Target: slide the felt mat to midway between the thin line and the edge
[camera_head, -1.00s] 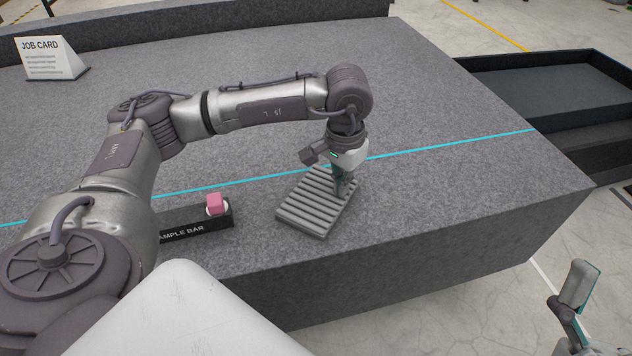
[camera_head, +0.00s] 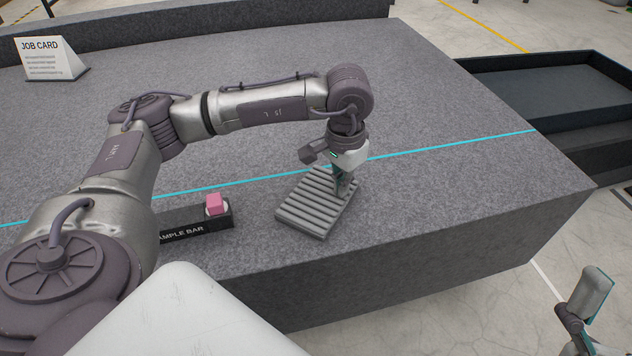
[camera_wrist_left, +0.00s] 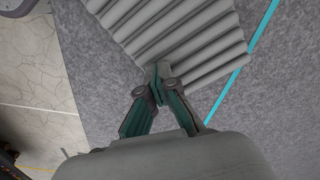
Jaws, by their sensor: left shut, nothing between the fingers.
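The felt mat (camera_head: 312,203) is grey and ribbed. It lies turned at an angle on the granite bed, between the thin cyan line (camera_head: 450,146) and the bed's front edge (camera_head: 440,226). Its far corner is close to the line; its near corner is close to the edge. My left gripper (camera_head: 343,190) points down at the mat's right side, shut and empty. In the left wrist view its fingertips (camera_wrist_left: 158,72) meet at the border of the mat (camera_wrist_left: 180,35); contact is hard to tell. My right gripper (camera_head: 588,305) is at the lower right, off the bed; its jaw state is unclear.
A black sample bar holder (camera_head: 198,229) with a pink block (camera_head: 214,204) stands left of the mat. A job card (camera_head: 50,58) stands at the back left. Dark trays (camera_head: 545,90) are beyond the bed's right side. The bed right of the mat is clear.

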